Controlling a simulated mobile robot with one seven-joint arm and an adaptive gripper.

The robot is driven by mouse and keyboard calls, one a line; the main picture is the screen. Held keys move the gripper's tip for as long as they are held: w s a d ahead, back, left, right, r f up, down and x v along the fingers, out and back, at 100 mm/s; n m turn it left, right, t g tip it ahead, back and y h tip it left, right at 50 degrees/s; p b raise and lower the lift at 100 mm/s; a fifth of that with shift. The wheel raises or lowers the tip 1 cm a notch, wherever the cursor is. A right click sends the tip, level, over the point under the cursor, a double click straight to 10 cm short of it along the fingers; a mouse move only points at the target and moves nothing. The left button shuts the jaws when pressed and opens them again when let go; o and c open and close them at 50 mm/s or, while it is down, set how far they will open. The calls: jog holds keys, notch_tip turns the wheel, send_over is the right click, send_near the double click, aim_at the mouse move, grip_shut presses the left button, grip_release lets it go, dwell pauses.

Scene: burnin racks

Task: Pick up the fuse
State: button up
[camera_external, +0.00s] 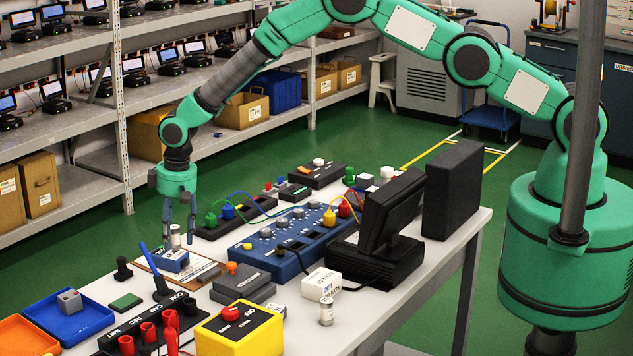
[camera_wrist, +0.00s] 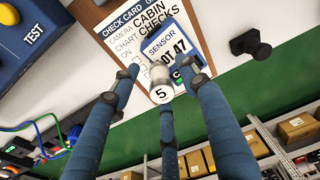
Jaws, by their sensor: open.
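A small silver-and-white cylinder, which looks like a fuse (camera_external: 176,238), stands upright at the blue sensor block (camera_external: 170,262) on the near left part of the table. In the wrist view the fuse (camera_wrist: 160,84) shows end-on with a "5" on its cap, in front of the blue-edged sensor label (camera_wrist: 166,48). My gripper (camera_external: 180,226) is above the block, pointing down, with its blue fingers spread around the fuse. In the wrist view the fingertips (camera_wrist: 164,80) are apart, and I cannot tell whether any finger touches it. A similar cylinder (camera_external: 326,311) stands near the front edge.
A clipboard with a check card (camera_external: 150,262) lies under the block. A black joystick (camera_external: 123,268) stands to its left, and a blue control panel (camera_external: 290,240) to its right. A blue tray (camera_external: 70,330), a yellow box (camera_external: 238,335) and a monitor (camera_external: 390,220) also stand here.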

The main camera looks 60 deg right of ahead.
jog(key=shift+w+f, duration=0.1)
jog(key=shift+f, duration=0.3)
jog(key=shift+c, duration=0.6)
grip_shut()
